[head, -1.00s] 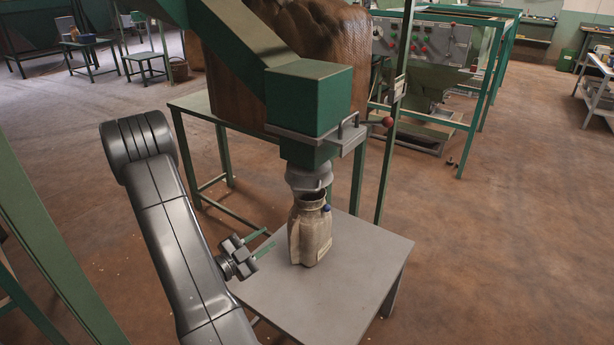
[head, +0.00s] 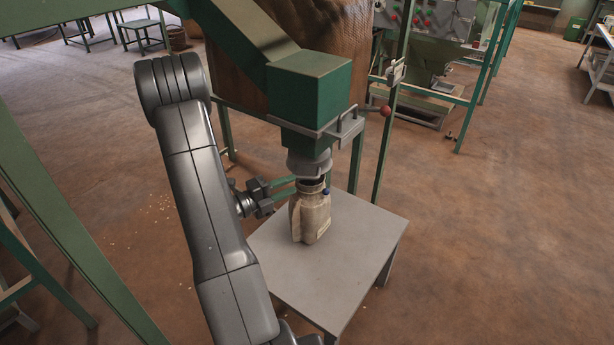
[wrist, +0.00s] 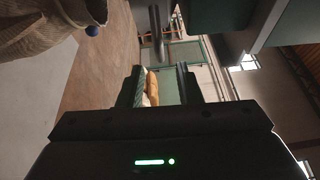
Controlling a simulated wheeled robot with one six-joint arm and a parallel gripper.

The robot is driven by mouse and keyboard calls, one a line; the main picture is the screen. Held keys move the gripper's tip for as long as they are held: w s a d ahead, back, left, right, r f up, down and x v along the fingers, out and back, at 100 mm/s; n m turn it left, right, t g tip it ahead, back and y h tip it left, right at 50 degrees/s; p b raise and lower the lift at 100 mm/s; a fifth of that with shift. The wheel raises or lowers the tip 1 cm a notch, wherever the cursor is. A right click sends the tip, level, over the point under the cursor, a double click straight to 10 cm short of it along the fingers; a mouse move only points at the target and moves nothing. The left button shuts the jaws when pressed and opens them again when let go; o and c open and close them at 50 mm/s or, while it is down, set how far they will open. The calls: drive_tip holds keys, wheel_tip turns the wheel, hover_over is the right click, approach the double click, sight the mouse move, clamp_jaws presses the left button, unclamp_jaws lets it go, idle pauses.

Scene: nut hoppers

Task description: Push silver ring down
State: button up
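The silver ring (head: 309,165) is a grey collar around the outlet under the green hopper box (head: 311,88). A tan sack (head: 311,217) with a blue knob stands upright on the grey table, its open neck just under the ring. My gripper (head: 293,184) is left of the sack's neck, slightly below the ring; contact cannot be told. In the wrist view my gripper (wrist: 161,85) is open, with a gap between its fingers. The sack (wrist: 40,22) is at the wrist view's upper left. A grey rod-like part (wrist: 157,35) shows ahead; its link to the ring is unclear.
The grey table (head: 345,270) has bare room right and front of the sack. A red-knobbed lever (head: 385,111) sticks out right of the hopper box. Green frame posts stand behind, and the floor at right is open.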

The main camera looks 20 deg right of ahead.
sight(307, 178)
drive_tip(key=x, duration=0.6)
drive_tip(key=shift+w+d+p, duration=0.1)
drive_tip(key=shift+d+p, duration=0.2)
drive_tip(key=shift+d, duration=0.05)
clamp_jaws()
